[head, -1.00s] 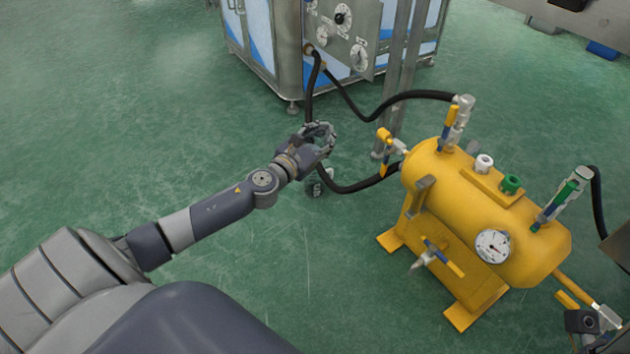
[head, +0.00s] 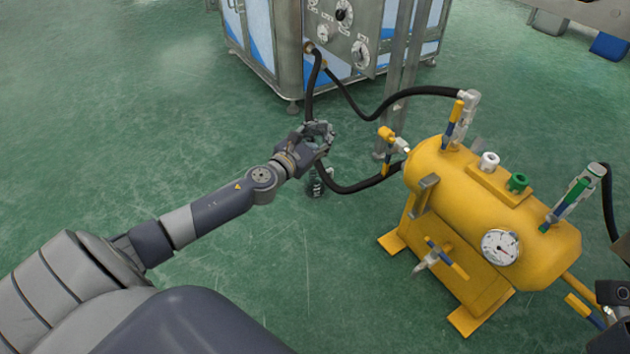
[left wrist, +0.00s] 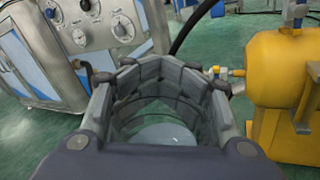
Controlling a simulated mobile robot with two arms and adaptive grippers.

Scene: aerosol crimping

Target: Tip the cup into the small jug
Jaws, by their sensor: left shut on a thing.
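My left gripper (head: 319,137) is shut at the end of my outstretched left arm, in the middle of the head view. In the left wrist view, the left gripper (left wrist: 165,95) has its fingers closed around a clear, glass-like cup (left wrist: 166,133) with a pale round surface low inside it. The fingers hide most of the cup, and its tilt and contents are hard to tell. I cannot make out a small jug in either view. A dark part at the lower right edge of the head view may belong to my right arm; its fingers do not show clearly.
A yellow tank (head: 480,200) with a gauge (head: 500,247), valves and fittings stands right of the left gripper. A steel cabinet (head: 290,50) with dials stands behind. Black hoses (head: 385,103) run between them. Green floor (head: 120,120) is clear on the left.

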